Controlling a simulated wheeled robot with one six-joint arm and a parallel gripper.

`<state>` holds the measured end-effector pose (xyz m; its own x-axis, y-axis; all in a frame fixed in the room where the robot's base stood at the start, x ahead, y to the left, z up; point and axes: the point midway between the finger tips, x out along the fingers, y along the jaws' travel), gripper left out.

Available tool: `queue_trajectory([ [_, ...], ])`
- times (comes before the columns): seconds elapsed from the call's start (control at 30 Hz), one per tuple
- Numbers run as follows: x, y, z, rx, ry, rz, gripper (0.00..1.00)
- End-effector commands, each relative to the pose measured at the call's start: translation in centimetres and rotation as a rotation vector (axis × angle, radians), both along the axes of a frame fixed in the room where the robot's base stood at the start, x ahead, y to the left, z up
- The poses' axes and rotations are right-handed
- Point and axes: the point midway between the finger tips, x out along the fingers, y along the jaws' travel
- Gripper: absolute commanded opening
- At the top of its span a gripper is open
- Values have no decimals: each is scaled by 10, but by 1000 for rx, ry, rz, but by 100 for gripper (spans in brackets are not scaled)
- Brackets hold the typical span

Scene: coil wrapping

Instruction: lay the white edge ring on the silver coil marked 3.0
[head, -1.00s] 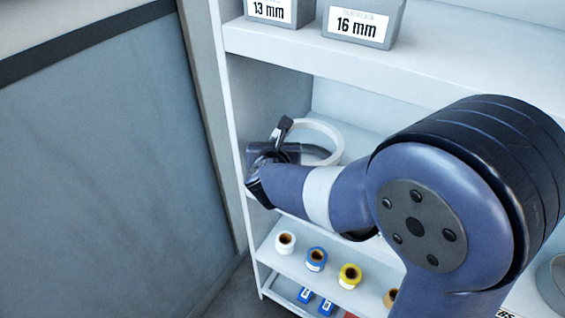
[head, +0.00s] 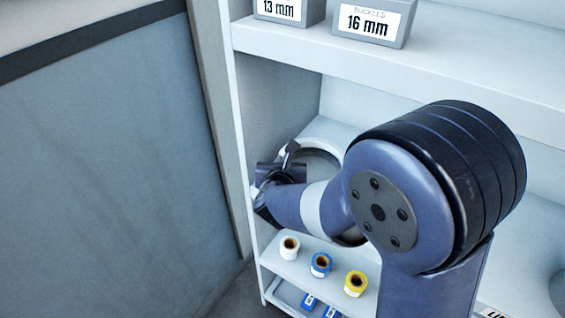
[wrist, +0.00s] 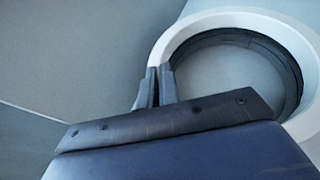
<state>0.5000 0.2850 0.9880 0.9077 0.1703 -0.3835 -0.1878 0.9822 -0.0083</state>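The white edge ring (wrist: 226,18) fills the right of the wrist view, with a dark inner band showing inside it. In the head view the ring (head: 330,128) is at the left end of the shelf unit's middle bay, partly hidden behind my arm. My gripper (wrist: 158,72) has its fingers close together at the ring's left edge and looks shut on its wall. In the head view my gripper (head: 287,155) is at the ring's near left side. A grey rounded object (head: 558,290), cut off at the right edge, may be a coil. No 3.0 mark is readable.
The white shelf unit (head: 400,62) has an upright at its left. Boxes marked 13 mm (head: 289,10) and 16 mm (head: 371,22) stand on top. White (head: 289,248), blue (head: 320,265) and yellow (head: 355,284) rolls stand lower down. A grey panel (head: 100,170) is at left.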

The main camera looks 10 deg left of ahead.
Motion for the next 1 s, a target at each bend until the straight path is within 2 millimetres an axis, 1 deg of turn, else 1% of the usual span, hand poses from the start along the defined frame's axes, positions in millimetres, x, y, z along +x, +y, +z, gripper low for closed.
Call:
queue_trajectory([
  [0.3,0,0,-7,0,-1,1,0],
  [0.43,0,0,-6,0,-1,1,0],
  [0.5,0,0,-7,-1,0,1,8],
  [0.7,0,0,-7,-1,0,0,24],
  [1.0,0,0,-5,-1,0,0,25],
])
